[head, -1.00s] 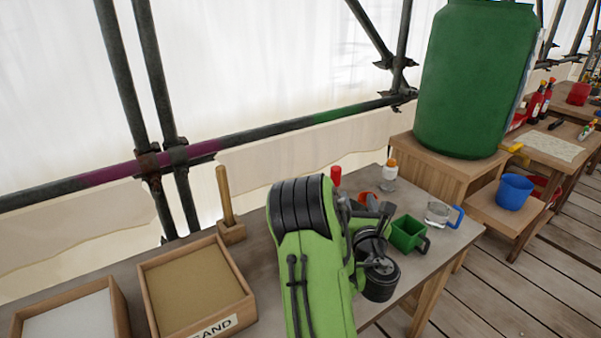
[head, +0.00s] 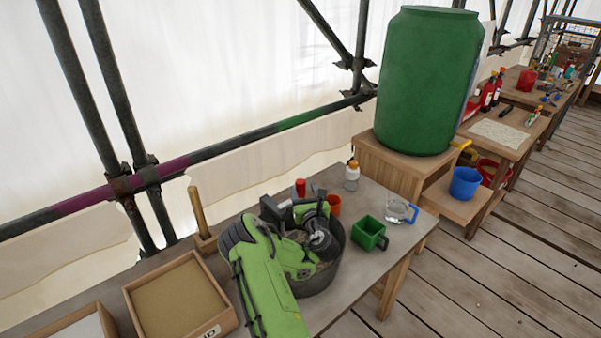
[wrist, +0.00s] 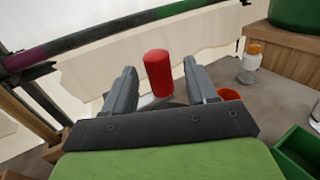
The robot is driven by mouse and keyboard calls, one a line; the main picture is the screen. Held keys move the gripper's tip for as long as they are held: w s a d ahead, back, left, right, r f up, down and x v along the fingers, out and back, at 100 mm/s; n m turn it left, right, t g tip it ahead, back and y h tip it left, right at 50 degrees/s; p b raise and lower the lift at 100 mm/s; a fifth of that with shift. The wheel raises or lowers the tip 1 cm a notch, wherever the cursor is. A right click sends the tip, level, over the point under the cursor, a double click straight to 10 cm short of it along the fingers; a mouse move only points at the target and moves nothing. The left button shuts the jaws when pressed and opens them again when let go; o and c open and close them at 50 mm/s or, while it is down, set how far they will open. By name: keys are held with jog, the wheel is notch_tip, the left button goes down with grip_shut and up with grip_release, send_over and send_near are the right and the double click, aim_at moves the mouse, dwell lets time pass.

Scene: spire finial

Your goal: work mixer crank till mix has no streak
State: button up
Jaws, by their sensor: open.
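The mixer's dark tub (head: 322,284) stands on the near bench, partly behind my green arm. A greyish mix (head: 327,265) shows inside; my arm covers much of it, and I cannot tell whether it has streaks. The red crank grip (head: 300,186) stands upright past the tub. In the wrist view the red grip (wrist: 158,66) shows between and beyond my two grey fingers, with a pale crank arm under it. My gripper (wrist: 160,84) is open, with space on both sides of the grip. I cannot tell whether the fingertips reach around it.
A sand box (head: 222,322) and a wooden-handled tool (head: 197,212) are at left. A green barrel (head: 425,85) stands behind.

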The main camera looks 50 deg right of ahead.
aim_at(302, 188)
jog(key=p, duration=0.1)
jog(key=w+p, duration=0.1)
jog(key=shift+w+d+r+p, duration=0.1)
jog(key=shift+d+r+p, duration=0.1)
jog(key=shift+r+p, duration=0.15)
jog(key=shift+w+d+f+p, duration=0.2)
jog(key=shift+w+d+p, duration=0.25)
jog(key=shift+w+d, duration=0.15)
jog(key=shift+w+d+f, duration=0.2)
jog(key=shift+w+d, duration=0.1)
jog(key=shift+w, duration=0.05)
grip_shut()
